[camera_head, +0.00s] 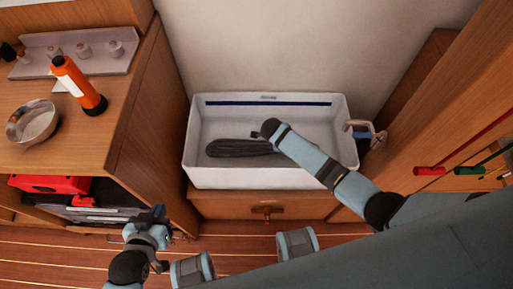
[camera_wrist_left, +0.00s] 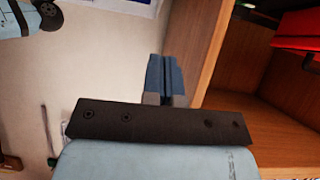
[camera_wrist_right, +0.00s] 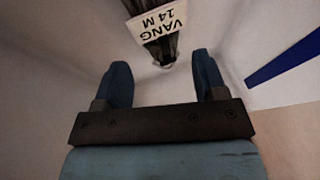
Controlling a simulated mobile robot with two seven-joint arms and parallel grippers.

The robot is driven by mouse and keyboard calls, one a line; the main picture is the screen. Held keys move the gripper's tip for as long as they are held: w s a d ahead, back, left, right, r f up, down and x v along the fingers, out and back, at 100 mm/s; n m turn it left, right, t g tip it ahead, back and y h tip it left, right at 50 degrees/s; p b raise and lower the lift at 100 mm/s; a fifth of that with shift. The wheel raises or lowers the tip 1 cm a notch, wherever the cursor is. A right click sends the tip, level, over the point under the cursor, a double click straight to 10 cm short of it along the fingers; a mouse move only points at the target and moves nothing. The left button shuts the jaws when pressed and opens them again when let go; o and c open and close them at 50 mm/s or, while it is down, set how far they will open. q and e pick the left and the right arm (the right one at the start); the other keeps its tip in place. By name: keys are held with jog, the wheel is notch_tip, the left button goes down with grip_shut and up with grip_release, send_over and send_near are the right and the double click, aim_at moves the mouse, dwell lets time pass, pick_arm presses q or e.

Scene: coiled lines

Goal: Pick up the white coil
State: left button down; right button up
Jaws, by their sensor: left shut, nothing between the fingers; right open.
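No white coil shows in any view. A dark grey coil (camera_head: 240,148) lies in a white bin (camera_head: 270,178). In the right wrist view the dark coil (camera_wrist_right: 162,48) carries a white tag (camera_wrist_right: 153,20) reading "VANG 14 M". My right gripper (camera_wrist_right: 163,80) is open, its fingers apart on either side of the dark line's near end, with nothing gripped. In the head view my right arm reaches over the bin, and its fingers are hidden. My left gripper (camera_head: 158,212) is shut and empty, low in front of the cabinet, left of the bin; its closed fingers also show in the left wrist view (camera_wrist_left: 164,80).
A counter (camera_head: 100,140) at the left holds an orange flashlight (camera_head: 78,83) and a metal bowl (camera_head: 32,122). A red case (camera_head: 50,184) sits on the shelf below. A metal fitting (camera_head: 362,130) stands by the bin's right rim. Coloured-handled items (camera_head: 430,171) hang at the right.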

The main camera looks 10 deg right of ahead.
jog(key=b+x, duration=0.2)
jog(key=x, duration=0.4)
jog(key=shift+w+d+f, duration=0.15)
jog(key=shift+w, duration=0.05)
jog(key=shift+c, duration=0.2)
jog(key=c, duration=0.8)
